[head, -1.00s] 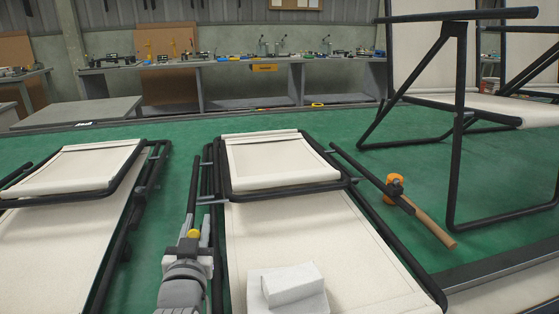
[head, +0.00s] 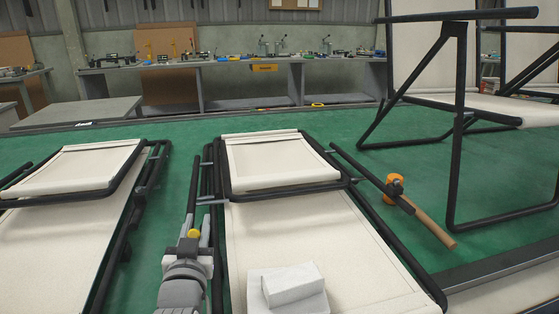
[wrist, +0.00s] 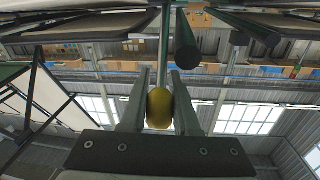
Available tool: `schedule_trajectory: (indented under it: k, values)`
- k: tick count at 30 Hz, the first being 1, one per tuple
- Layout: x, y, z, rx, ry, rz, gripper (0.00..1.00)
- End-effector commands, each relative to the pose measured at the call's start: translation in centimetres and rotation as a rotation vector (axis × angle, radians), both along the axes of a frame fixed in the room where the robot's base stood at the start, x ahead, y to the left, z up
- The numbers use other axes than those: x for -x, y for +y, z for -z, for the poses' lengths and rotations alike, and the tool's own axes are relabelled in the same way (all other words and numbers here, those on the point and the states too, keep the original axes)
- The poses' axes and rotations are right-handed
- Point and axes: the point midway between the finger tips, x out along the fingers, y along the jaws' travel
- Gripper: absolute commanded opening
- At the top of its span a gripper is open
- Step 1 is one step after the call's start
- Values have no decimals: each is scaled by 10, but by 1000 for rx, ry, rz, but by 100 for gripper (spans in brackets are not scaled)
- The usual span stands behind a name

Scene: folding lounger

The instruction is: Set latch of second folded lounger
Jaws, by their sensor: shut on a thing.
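Two folded loungers with black tube frames and cream fabric lie flat side by side. The middle lounger (head: 290,222) is nearest my arm; the other lounger (head: 70,215) is at the left edge. My gripper (head: 195,224) is at the left side rail of the middle lounger. It is shut on a round yellow latch knob (head: 194,233), which also shows between the two fingers in the wrist view (wrist: 160,108). The gripper's fingers (wrist: 161,85) stand on both sides of the knob. The latch parts behind the knob are mostly hidden.
A mallet with an orange head (head: 394,187) lies right of the middle lounger. A white block (head: 288,285) is on its fabric. An unfolded chair-like frame (head: 458,120) stands at the right. A workbench (head: 230,66) with tools lines the back wall.

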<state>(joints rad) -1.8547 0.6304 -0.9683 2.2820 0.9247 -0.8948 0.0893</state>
Motion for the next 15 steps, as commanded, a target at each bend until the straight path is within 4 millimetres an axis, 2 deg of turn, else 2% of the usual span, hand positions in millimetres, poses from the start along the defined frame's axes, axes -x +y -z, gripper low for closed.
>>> schedule_trajectory:
  k: [8,15]
  values:
    - [-4,0,-7,9,32,1,0]
    - [-14,3,-18,39,127,3,0]
